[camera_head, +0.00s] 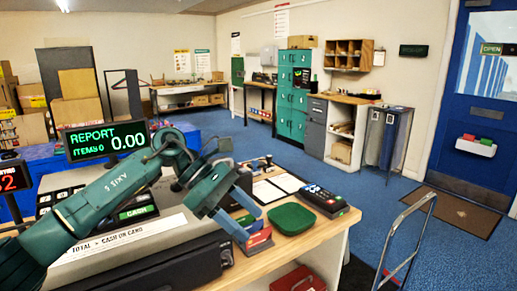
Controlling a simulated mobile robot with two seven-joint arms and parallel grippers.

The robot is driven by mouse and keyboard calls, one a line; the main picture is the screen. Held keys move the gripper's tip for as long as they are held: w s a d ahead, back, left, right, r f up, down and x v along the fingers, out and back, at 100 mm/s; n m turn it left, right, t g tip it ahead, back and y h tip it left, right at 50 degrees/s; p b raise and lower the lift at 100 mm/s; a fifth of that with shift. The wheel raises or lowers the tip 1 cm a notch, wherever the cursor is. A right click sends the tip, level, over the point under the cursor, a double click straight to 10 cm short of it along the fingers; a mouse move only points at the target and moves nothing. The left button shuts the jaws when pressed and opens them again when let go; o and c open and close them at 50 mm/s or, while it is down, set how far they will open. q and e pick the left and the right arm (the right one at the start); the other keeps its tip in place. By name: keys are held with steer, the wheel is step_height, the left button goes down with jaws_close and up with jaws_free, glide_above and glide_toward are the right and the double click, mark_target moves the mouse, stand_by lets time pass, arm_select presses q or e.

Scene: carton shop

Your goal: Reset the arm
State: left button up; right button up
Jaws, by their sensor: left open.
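My left arm (105,205) is teal and reaches in from the left, across the front of the cash register. My left gripper (251,226) has two blue fingers spread apart, pointing down and to the right. It is open, with nothing seen held between the fingers. In the picture the fingers lie just left of a green dish (291,219) and over a small red and blue box (257,240), which is partly hidden; I cannot tell whether they touch it. My right gripper is not in view.
The cash register (140,250) fills the counter's left side; its display (103,139) reads REPORT 0.00. A card terminal (325,200) and a clipboard (268,189) lie on the wooden counter (318,240). A metal rail (404,240) stands at right. Blue floor beyond is mostly clear.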

arm_select(q)
steer(key=s+d+f+n+t+h, duration=0.45)
steer(key=d+n+h, duration=0.25)
steer(key=n+h, duration=0.6)
steer(key=s+a+f+n+t+y, duration=0.1)
steer(key=a+f+n+t+y, duration=0.55)
steer(key=n, duration=0.85)
steer(key=s+a+f+n+t+y, duration=0.1)
steer(key=a+f+n+t+y, duration=0.2)
steer(key=f+n+t+y, duration=0.85)
steer(key=s+a+f+n+g, duration=0.4)
steer(key=s+f+n, duration=0.2)
steer(key=s+n, duration=0.1)
steer(key=s+a+f+n+g+y, duration=0.1)
steer(key=s+a+f+n+g, duration=0.4)
steer(key=s+n, duration=0.3)
steer(key=shift+s+f, duration=0.2)
steer(key=shift+f, duration=0.3)
steer(key=shift+n, duration=0.25)
steer(key=shift+c, duration=0.2)
